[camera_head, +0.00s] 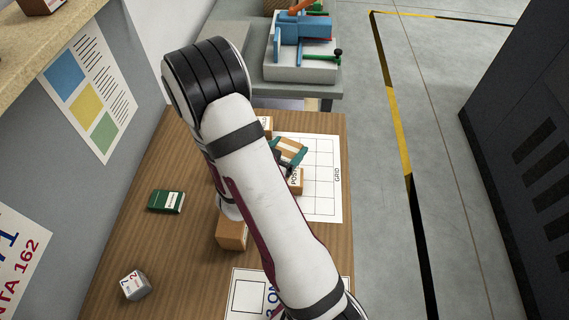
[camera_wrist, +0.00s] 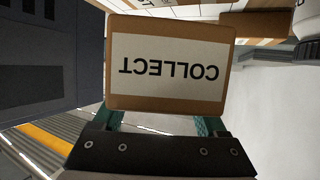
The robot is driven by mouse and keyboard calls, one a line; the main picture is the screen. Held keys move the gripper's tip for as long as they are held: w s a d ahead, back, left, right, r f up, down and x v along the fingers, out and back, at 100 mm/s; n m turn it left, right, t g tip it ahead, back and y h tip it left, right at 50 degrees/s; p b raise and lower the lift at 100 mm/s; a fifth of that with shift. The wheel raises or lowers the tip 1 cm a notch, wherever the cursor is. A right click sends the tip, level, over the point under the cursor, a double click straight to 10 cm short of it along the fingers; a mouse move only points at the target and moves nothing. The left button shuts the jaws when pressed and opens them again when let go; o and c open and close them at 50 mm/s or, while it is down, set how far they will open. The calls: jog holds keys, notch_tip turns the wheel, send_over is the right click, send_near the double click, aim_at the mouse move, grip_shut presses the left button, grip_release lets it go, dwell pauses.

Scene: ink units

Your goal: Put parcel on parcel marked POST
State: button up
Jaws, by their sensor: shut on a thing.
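My gripper (camera_head: 287,151) has green fingers and is shut on a brown parcel. In the wrist view the held parcel (camera_wrist: 168,25) fills the upper middle and has a pale label reading COLLECT, upside down. Green parts of the gripper (camera_wrist: 160,122) show below it; the fingertips are hidden. In the head view the held parcel (camera_head: 291,146) is small and tilted. The brown parcel marked POST (camera_head: 298,184) is just below it in the picture, partly covered by my arm. I cannot tell whether the two parcels touch.
The POST parcel is at the white GRID sheet (camera_head: 325,165) on the wooden table (camera_head: 180,240). Other brown parcels (camera_head: 231,235) (camera_head: 266,122) stand nearby, partly hidden by my arm. A green box (camera_head: 166,201) and a white numbered cube (camera_head: 136,285) are at the left.

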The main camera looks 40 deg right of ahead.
aim_at(287, 159)
jog(key=shift+f, duration=1.95)
jog(key=shift+f, duration=0.1)
jog(key=o, duration=1.5)
